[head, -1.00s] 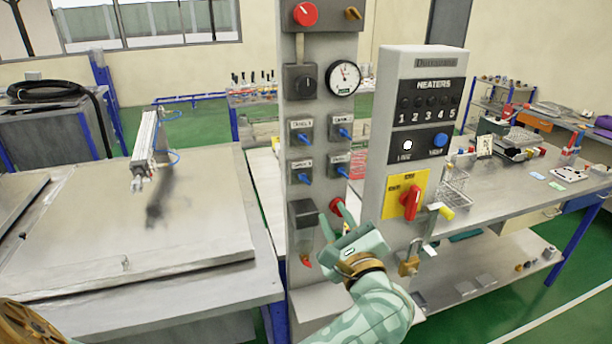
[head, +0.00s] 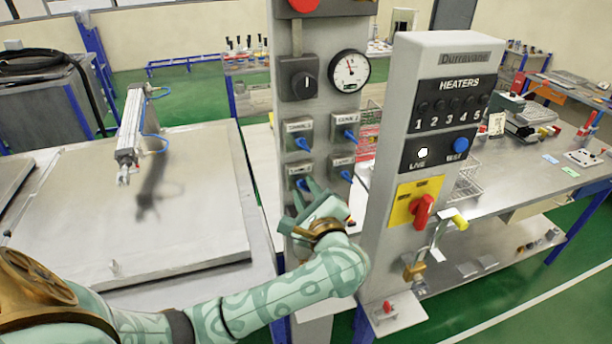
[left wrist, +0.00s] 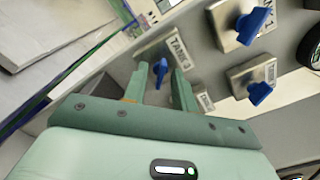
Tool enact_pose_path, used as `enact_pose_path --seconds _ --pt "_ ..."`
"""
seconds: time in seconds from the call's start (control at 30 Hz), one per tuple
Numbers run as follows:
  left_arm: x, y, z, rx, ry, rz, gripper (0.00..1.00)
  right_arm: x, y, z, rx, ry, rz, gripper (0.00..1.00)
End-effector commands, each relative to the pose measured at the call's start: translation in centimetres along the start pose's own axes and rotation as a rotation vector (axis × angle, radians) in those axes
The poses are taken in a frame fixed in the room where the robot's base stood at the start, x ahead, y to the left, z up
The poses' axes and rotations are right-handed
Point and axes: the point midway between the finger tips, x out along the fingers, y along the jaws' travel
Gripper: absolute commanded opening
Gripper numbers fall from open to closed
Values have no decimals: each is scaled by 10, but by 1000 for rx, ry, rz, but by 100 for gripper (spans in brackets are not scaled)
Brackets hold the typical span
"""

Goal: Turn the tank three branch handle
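The tank three branch handle is a blue lever (left wrist: 160,70) on a metal plate labelled TANK 3 (left wrist: 174,50) in the left wrist view. In the head view it is the lower-left blue handle (head: 302,184) on the grey valve panel, partly hidden by my fingers. My left gripper (left wrist: 160,78) is open, with one finger on each side of the lever; I cannot tell whether they touch it. The gripper also shows in the head view (head: 306,193), low on the panel, reaching up. My right gripper is not in view.
Other blue handles sit close by: upper left (head: 302,142), upper right (head: 349,134) and lower right (head: 347,176). A gauge (head: 349,70) is above. The heaters box (head: 440,130) with a red switch (head: 422,210) stands close on the right. A metal lid (head: 130,200) lies left.

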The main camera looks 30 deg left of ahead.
Motion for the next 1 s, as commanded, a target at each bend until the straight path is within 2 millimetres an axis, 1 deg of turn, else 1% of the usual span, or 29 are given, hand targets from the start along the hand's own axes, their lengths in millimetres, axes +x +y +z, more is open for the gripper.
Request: enact_pose_path --seconds 0.3,0.33,0.37,0.4,0.43,0.77,1.0 --pt "1 2 0 1 1 0 27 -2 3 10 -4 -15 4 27" --pt "1 1 0 1 1 0 24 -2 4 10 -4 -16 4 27" --pt "1 1 0 1 1 0 16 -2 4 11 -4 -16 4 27" --pt "1 1 0 1 1 0 5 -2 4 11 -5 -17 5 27" --pt "1 1 0 1 1 0 0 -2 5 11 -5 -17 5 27" --pt "1 2 0 25 1 1 0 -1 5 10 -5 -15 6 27" --pt "1 2 0 139 2 2 0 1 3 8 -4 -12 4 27"
